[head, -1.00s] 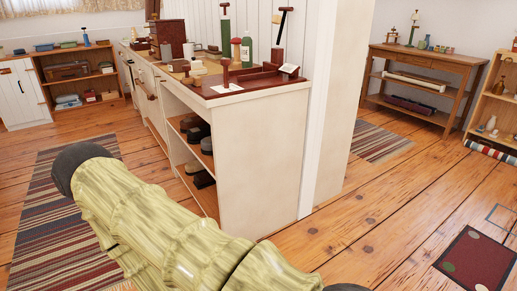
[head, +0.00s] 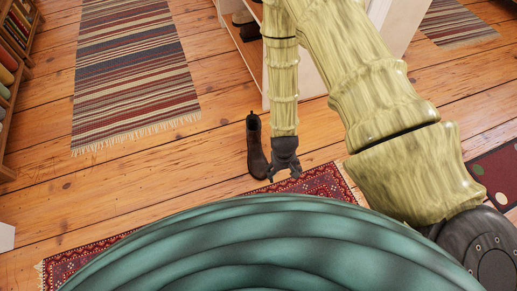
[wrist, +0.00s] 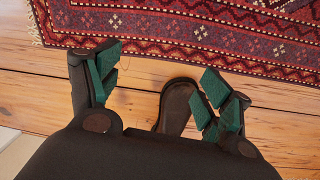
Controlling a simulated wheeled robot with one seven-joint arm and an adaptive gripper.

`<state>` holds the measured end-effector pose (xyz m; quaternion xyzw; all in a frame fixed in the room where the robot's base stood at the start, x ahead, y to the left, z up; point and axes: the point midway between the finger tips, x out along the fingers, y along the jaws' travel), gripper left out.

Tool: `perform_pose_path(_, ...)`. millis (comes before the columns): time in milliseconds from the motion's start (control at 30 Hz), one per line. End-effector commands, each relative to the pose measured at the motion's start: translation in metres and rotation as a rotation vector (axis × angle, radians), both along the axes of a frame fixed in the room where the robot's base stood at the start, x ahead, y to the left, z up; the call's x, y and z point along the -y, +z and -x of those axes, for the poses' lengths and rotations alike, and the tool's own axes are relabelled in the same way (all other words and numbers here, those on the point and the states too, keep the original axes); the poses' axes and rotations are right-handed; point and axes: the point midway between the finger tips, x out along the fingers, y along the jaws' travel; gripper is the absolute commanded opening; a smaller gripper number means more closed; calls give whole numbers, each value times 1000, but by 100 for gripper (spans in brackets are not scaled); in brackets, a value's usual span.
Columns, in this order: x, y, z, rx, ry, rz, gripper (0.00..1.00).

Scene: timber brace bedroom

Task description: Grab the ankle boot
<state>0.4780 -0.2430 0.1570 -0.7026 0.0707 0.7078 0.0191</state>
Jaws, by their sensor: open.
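A dark brown ankle boot (head: 256,146) stands upright on the wooden floor in the head view, close to the edge of a red patterned rug. My gripper (head: 284,172) hangs just to the right of the boot in that view, pointing down. In the wrist view my gripper (wrist: 158,85) is open, its green-padded fingers spread wide. Part of the boot (wrist: 178,105) shows between the fingers there, nearer the right finger. The rest of it is hidden behind the gripper body. Whether a finger touches the boot, I cannot tell.
The red rug (head: 325,181) lies by the boot and fills the top of the wrist view (wrist: 200,28). A white shelf unit (head: 312,80) stands behind my arm. A striped rug (head: 135,75) lies at the upper left, with open floor between.

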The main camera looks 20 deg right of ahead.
Motion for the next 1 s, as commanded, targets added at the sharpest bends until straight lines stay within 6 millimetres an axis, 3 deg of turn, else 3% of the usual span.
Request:
perform_pose_path(33, -3, 4, -39, 14, -21, -7, 79)
perform_pose_path(200, -22, 26, -134, 22, -82, -72, 79)
perform_pose_path(300, -33, 40, -171, 27, -102, -113, 79)
perform_pose_path(400, -41, 50, -193, 31, -111, -141, 79)
perform_pose_path(567, -46, 47, -202, 30, -114, -156, 79)
perform_pose_path(900, -48, 3, -202, 31, -114, -154, 79)
perform_pose_path(1000, -48, -2, -203, 31, -114, -154, 79)
